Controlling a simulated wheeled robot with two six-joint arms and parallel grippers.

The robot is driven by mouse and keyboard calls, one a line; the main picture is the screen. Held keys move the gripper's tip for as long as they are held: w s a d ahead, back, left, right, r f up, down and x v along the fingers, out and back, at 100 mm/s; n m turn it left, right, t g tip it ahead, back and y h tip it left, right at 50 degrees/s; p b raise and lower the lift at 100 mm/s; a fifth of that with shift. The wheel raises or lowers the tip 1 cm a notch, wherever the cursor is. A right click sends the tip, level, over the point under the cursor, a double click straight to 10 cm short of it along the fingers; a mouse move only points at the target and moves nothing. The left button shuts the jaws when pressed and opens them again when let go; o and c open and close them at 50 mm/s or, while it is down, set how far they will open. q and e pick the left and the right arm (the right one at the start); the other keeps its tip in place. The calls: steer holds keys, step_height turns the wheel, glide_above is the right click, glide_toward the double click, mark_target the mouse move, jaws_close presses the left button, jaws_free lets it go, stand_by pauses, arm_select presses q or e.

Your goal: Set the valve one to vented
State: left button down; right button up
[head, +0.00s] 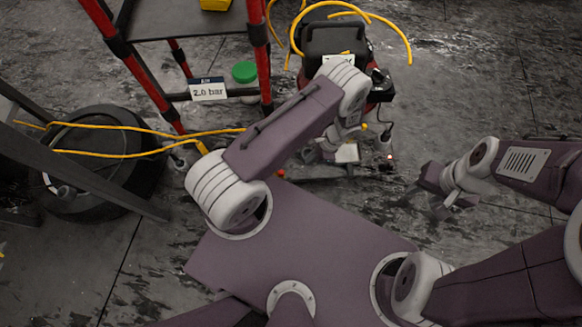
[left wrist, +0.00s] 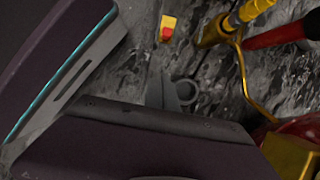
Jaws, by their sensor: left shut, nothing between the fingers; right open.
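No label that reads valve one is legible. In the left wrist view, a brass-yellow fitting (left wrist: 218,32) with a ribbed yellow end lies at the upper right, beside a red bar-shaped part (left wrist: 277,35). A small yellow block with a red face (left wrist: 168,28) is at the top centre. I cannot tell which part is the valve or how it is set. My left gripper (head: 338,152) is shut and empty, low beside the black and red machine (head: 335,38), partly hidden by my arm. My right gripper (head: 428,196) is open and empty over the floor at the right.
A red-framed cart (head: 264,60) stands at the upper left with a "2.0 bar" sign (head: 208,89) and a green round lid (head: 244,71). Yellow hoses (head: 110,154) run across the left, near a dark round reel-like object (head: 95,165). Floor on the right is clear.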

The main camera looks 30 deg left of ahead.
mark_target(296, 174)
arm_select(q)
steer(key=b+x, duration=0.6)
steer(key=x, duration=0.5)
steer(key=shift+w+d, duration=0.1)
steer(key=shift+d, duration=0.05)
steer(key=shift+s+a+r+b, duration=0.15)
steer(key=shift+s+a+b, duration=0.15)
steer(key=shift+a, duration=0.3)
steer(key=shift+s+a+r+b, duration=0.15)
steer(key=shift+s+a+b, duration=0.15)
steer(key=shift+a, duration=0.25)
steer(key=shift+s+a+r, duration=0.15)
steer(key=shift+s+a, duration=0.25)
steer(key=shift+a, duration=0.1)
